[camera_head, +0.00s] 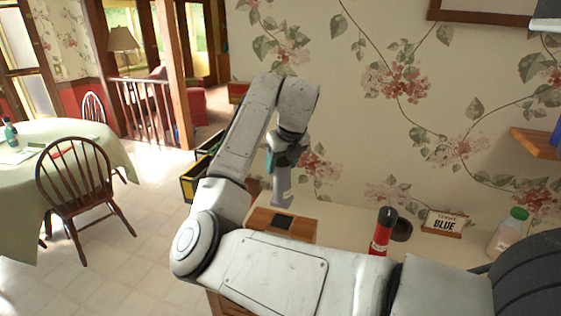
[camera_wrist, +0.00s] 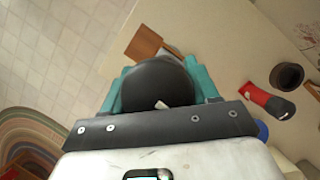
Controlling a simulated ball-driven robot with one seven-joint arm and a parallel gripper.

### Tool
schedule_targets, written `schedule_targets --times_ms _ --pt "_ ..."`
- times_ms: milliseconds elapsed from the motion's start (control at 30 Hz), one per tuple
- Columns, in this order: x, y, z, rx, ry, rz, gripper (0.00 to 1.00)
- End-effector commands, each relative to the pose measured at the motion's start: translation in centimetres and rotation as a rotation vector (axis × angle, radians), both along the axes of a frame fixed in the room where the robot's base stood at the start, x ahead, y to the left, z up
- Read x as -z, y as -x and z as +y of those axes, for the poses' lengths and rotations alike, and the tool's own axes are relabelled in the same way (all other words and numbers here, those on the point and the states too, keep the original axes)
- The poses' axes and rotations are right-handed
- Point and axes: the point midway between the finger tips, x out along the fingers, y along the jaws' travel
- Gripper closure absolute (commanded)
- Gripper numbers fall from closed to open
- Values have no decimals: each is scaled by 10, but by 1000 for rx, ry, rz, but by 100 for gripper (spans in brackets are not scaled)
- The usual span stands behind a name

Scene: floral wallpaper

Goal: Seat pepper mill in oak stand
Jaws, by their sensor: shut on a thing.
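My gripper (camera_head: 285,160) is shut on the pepper mill (camera_head: 282,189), which looks grey in the head view and hangs roughly upright. In the wrist view, its dark rounded top (camera_wrist: 157,84) sits between my gripper's teal fingers (camera_wrist: 160,88). The oak stand (camera_head: 300,228) is a wooden block with a dark square on top, at the counter's left end. The mill's lower end appears just above and behind that square; the exact gap cannot be told. In the wrist view, the stand (camera_wrist: 143,43) shows partly beyond the mill, which hides the rest.
A red bottle-like thing with a black top (camera_head: 381,238) stands right of the stand, beside a dark round thing (camera_head: 402,230). A small sign (camera_head: 443,223) and a green-capped bottle (camera_head: 506,236) are farther right. The wallpapered wall (camera_head: 350,130) rises behind the counter.

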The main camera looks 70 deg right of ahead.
Motion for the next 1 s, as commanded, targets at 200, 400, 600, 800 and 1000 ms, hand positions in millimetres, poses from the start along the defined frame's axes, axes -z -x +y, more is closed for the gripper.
schedule_targets --times_ms 200,400,600,800,1000 --pt "4 -1 0 -1 5 -6 86" --pt "18 -1 0 -2 6 -6 86" --pt "36 -1 0 -1 5 -6 86" --pt "52 -1 0 -2 5 -6 86" --pt "58 -1 0 -2 6 -7 86"
